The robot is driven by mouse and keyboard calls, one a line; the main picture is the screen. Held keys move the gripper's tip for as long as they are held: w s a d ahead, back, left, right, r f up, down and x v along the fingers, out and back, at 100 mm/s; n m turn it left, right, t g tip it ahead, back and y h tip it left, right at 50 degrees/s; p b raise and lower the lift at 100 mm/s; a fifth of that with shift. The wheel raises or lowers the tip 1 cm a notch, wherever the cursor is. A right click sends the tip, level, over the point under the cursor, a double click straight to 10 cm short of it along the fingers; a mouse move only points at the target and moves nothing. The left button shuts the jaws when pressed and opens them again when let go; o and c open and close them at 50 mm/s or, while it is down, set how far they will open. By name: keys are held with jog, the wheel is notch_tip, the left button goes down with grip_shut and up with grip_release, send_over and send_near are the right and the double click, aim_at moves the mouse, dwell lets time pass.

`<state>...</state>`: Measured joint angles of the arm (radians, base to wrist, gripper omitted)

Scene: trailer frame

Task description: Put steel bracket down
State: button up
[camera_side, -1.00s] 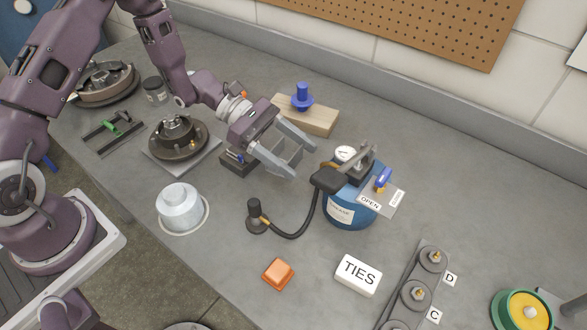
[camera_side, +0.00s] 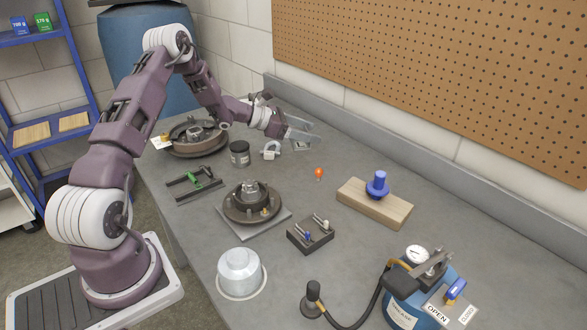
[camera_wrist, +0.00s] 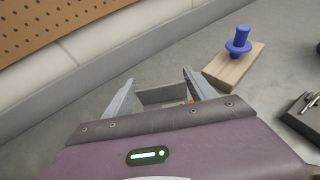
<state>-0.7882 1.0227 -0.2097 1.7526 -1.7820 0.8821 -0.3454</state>
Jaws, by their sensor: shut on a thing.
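The steel bracket (camera_wrist: 162,96) is a grey, angular, box-like piece between my fingers in the wrist view. In the side view a small grey part of the bracket (camera_side: 301,146) shows below the fingers. My gripper (camera_side: 301,131) is shut on it, at the back of the bench near the wall. My gripper also shows in the wrist view (camera_wrist: 155,92), with one finger on each side of the bracket. I cannot tell whether the bracket touches the bench.
A small white part (camera_side: 270,150) and a dark jar (camera_side: 240,154) stand close by. An orange-topped item (camera_side: 319,173) is to the right. A wooden block with a blue knob (camera_side: 377,187) lies farther right. Bare grey bench (camera_side: 335,155) surrounds the gripper's right side.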

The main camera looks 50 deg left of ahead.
jog(key=a, duration=0.2)
jog(key=a+n, duration=0.1)
jog(key=shift+f+t, duration=0.25)
jog(key=shift+t, duration=0.05)
jog(key=shift+y, duration=0.4)
notch_tip(320, 180, down, 10)
jog(key=shift+r, duration=0.2)
jog(key=o, duration=1.8)
jog(key=shift+c, duration=0.2)
